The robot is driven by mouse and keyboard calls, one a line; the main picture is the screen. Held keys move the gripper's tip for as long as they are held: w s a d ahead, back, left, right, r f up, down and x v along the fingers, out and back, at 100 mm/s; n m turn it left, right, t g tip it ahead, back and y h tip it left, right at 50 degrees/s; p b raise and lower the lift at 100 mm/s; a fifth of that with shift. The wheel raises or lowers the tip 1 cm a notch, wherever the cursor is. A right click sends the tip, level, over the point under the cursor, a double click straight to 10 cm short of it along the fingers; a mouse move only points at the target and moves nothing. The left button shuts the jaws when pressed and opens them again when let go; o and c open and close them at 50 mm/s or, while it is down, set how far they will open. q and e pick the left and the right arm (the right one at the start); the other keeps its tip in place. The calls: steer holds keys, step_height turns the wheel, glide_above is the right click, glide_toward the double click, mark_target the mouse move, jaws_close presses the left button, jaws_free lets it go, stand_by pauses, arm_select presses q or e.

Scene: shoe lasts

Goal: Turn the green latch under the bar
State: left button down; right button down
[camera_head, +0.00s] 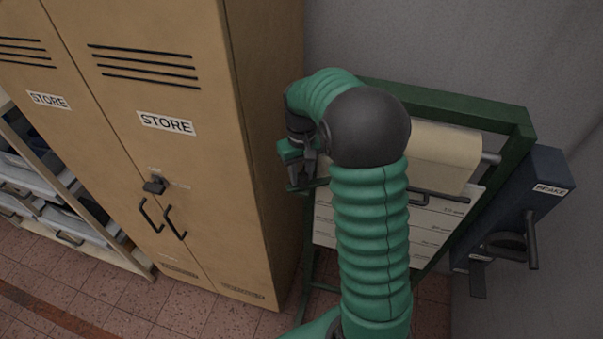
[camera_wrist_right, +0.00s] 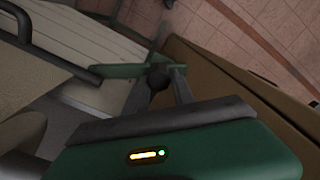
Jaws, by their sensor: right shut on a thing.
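The green latch (camera_wrist_right: 120,71) shows in the wrist view as a flat green piece with a dark round hub (camera_wrist_right: 158,77). In the head view a small green part of it (camera_head: 296,189) shows at the left side of the rack. My right gripper (camera_head: 303,177) is there, its fingers pointing down. In the wrist view the right gripper's two dark fingers (camera_wrist_right: 160,85) stand on either side of the hub, shut on the latch. The dark bar (camera_head: 440,197) crosses the rack below the paper roll; it also shows in the wrist view (camera_wrist_right: 55,62). My left gripper is out of view.
A tan cabinet (camera_head: 265,110) stands close on the left of the gripper. The green rack (camera_head: 450,103) holds a paper roll (camera_head: 445,150), partly hidden by my right arm. A dark box with a handle (camera_head: 538,185) stands to its right.

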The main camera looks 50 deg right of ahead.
steer(key=shift+n, duration=1)
steer(key=shift+a+f, duration=0.1)
steer(key=c, duration=1.1)
jaws_free()
steer(key=shift+s, duration=0.1)
step_height(320, 180, up, 17)
steer(key=b, duration=0.3)
